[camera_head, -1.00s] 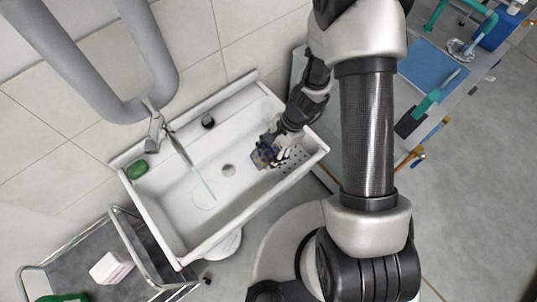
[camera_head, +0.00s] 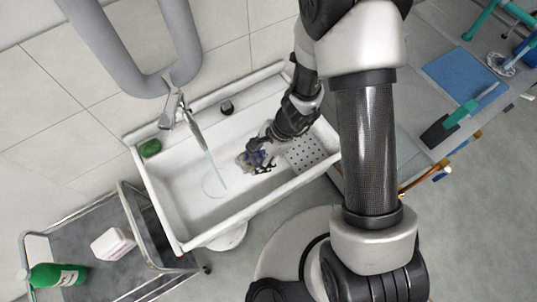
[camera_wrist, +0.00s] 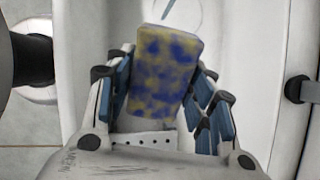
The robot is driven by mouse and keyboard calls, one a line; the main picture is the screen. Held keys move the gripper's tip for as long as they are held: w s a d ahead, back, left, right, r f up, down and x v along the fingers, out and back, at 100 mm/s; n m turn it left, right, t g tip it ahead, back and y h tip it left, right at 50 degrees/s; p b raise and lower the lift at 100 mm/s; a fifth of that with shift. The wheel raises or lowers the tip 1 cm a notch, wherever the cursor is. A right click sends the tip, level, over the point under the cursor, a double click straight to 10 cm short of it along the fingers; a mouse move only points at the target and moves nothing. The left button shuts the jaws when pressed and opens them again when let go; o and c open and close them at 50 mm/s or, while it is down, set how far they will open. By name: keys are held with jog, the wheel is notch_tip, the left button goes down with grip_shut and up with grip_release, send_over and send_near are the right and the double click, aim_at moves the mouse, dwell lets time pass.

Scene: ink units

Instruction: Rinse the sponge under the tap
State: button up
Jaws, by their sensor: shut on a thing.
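The sponge is a yellow block with dark blue stains (camera_wrist: 165,70); in the head view it shows small inside the sink (camera_head: 250,158). My gripper (camera_wrist: 166,88) is shut on the sponge, its blue-padded fingers on both sides of it in the wrist view. In the head view my gripper (camera_head: 258,154) is over the sink basin, right of the water. The tap (camera_head: 172,108) is at the back left of the sink (camera_head: 190,225). A thin pale blue stream (camera_head: 214,168) falls from it into the basin. The sponge is apart from the stream.
A perforated drain plate (camera_head: 306,153) lies at the sink's right end. A green item (camera_head: 150,148) and a small dark cylinder (camera_head: 227,107) sit on the back ledge. A cart (camera_head: 85,240) with a white box and a green bottle stands at lower left. The basin's left part is clear.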

jog(key=s+a+f+b, duration=0.2)
jog(key=a+b, duration=0.1)
jog(key=a, duration=0.6)
jog(key=shift+f+b, duration=0.15)
jog(key=shift+b, duration=0.25)
dwell(2.3)
jog(key=shift+w+d, duration=0.3)
jog(key=shift+d, duration=1)
jog(key=shift+w+d, duration=0.3)
jog(key=shift+d, duration=1)
jog(key=shift+w+d, duration=0.3)
jog(key=shift+d, duration=1)
